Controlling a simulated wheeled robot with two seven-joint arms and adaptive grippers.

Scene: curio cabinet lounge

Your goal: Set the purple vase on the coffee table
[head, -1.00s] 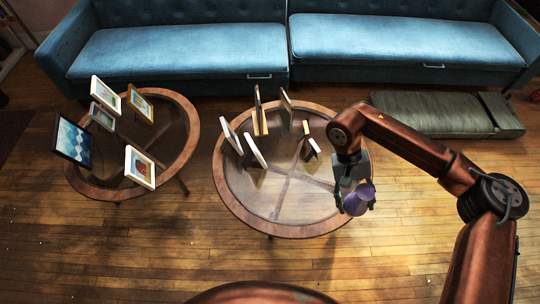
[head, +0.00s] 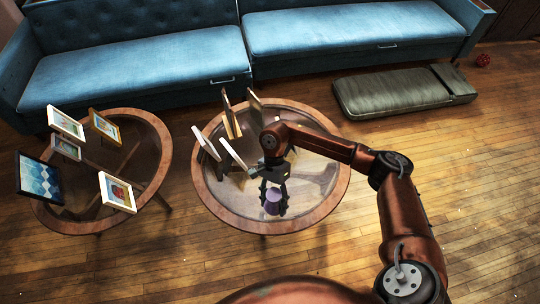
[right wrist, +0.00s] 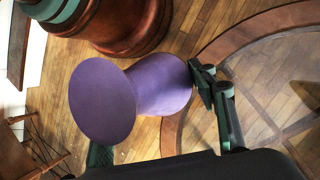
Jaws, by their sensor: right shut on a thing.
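The purple vase (head: 272,207) is in my right gripper (head: 273,194), which is shut on it above the near part of the round coffee table (head: 211,207). In the right wrist view the vase (right wrist: 152,86) sits between the dark fingers, with its broad round end facing the lower left. The table's wooden rim (right wrist: 222,43) and glass top lie beyond it. I cannot tell how much gap there is between vase and glass. My left gripper is not in view.
Several picture frames (head: 233,154) stand on the left and far part of the coffee table. A second round table (head: 78,227) with more frames stands at the left. A blue sofa (head: 130,65) and a green cushion (head: 395,92) are behind. The table's right side looks clear.

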